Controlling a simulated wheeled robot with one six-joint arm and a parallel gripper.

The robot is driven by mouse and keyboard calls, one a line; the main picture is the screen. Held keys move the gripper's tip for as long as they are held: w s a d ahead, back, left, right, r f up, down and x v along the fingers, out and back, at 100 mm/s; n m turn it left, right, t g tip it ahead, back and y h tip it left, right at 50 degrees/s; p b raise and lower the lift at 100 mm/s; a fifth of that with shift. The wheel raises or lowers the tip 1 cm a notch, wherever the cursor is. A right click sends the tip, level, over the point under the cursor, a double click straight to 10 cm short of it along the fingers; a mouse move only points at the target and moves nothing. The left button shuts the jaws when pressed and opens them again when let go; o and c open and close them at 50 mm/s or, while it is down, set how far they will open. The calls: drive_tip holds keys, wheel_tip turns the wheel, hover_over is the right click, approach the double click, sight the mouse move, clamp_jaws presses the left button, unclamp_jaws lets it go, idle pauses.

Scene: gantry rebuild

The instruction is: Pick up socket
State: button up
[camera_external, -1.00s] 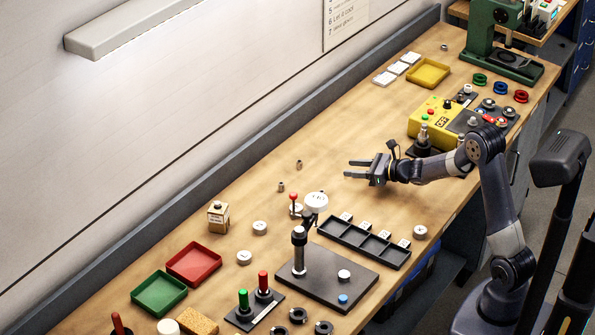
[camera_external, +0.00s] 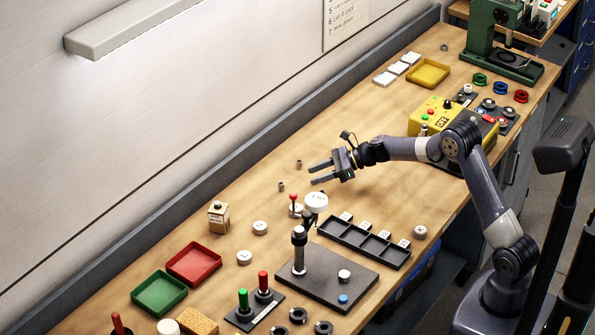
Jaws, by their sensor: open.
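Two small grey-brown metal cylinders stand on the workbench (camera_external: 235,187), one farther back (camera_external: 299,164) and one nearer the front left (camera_external: 281,187). They look like sockets, but they are too small to tell for sure. My gripper (camera_external: 315,174) is open and empty, with its two dark fingers pointing left. In this view its fingertips are just right of the two cylinders. They look apart from both, and the gripper's height above the bench is hard to tell.
A black post stand with a white round head (camera_external: 316,202) and a red-knobbed lever (camera_external: 293,197) stand just below my gripper. A black compartment tray (camera_external: 364,242) lies in front. A yellow control box (camera_external: 432,115) is at the right.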

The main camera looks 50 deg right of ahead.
sight(284, 186)
drive_tip(key=p+x, duration=0.1)
drive_tip(key=x, duration=0.8)
drive_tip(key=shift+w+a+p, duration=0.1)
drive_tip(key=shift+a+p, duration=0.05)
drive_tip(key=shift+p, duration=0.2)
drive_tip(key=shift+c, duration=0.3)
drive_tip(key=shift+r, duration=0.1)
clamp_jaws()
